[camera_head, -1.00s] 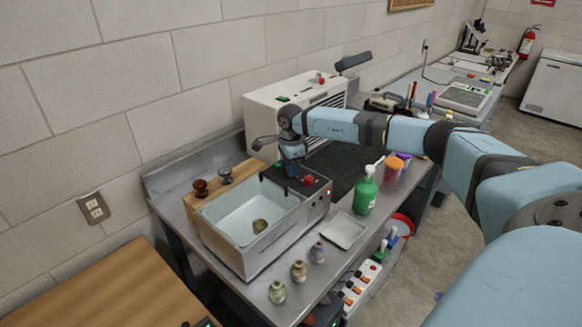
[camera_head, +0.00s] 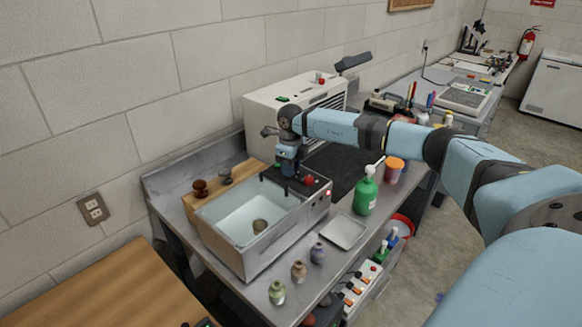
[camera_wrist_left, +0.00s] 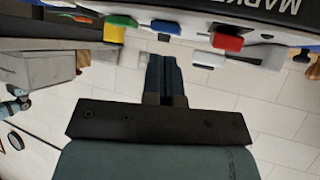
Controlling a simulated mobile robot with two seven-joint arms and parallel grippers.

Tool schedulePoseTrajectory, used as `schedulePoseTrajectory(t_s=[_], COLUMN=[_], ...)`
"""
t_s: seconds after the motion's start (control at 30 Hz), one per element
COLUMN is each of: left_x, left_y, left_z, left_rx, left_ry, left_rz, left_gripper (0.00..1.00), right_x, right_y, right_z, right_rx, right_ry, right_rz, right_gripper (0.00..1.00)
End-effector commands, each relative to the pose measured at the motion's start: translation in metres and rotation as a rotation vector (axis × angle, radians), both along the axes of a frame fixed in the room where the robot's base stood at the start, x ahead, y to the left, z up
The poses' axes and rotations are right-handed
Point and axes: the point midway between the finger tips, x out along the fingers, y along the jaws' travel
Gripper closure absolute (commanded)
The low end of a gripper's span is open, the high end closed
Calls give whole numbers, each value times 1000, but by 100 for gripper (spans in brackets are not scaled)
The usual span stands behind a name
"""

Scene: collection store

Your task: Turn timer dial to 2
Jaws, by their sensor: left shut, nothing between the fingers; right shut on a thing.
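The steel bath (camera_head: 235,262) has a dark control panel at its right end. My right gripper (camera_head: 289,170) points down onto this panel and is shut on a part there, taken to be the timer dial. The fingers hide the dial, so its pointer and numbers cannot be read. A red knob (camera_head: 309,180) sits just right of the fingers, and a small red light (camera_head: 328,193) shows on the panel's side. My left gripper (camera_wrist_left: 165,75) is shut and empty in the left wrist view, away from the bath.
A green pump bottle (camera_head: 366,192), a shallow tray (camera_head: 344,231) and small jars (camera_head: 299,271) stand near the bath on the steel table. Stamps stand on a wooden board (camera_head: 190,207) behind it. A white vented machine (camera_head: 268,118) stands against the wall.

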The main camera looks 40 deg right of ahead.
Motion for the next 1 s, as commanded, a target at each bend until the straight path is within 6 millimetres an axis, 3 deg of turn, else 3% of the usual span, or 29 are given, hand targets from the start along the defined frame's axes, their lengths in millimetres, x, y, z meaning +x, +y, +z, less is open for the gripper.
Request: schedulePoseTrajectory(t_s=[0.3,0.8,0.83,0.93,1.0], left_x=[0,0,0,0,0], left_y=[0,0,0,0,0], left_z=[0,0,0,1,1], left_rx=[0,0,0,0,0], left_ry=[1,0,0,-1,-1], left_rz=[0,0,0,0,0], left_gripper=[100,100,100,100,100], right_x=[0,0,0,0,0], right_y=[0,0,0,0,0], right_z=[0,0,0,0,0], right_rx=[-1,-1,0,0,0], right_ry=[0,0,0,0,0], right_rz=[-106,-122,-121,-121,-121], right_gripper=[93,93,65,44,44])
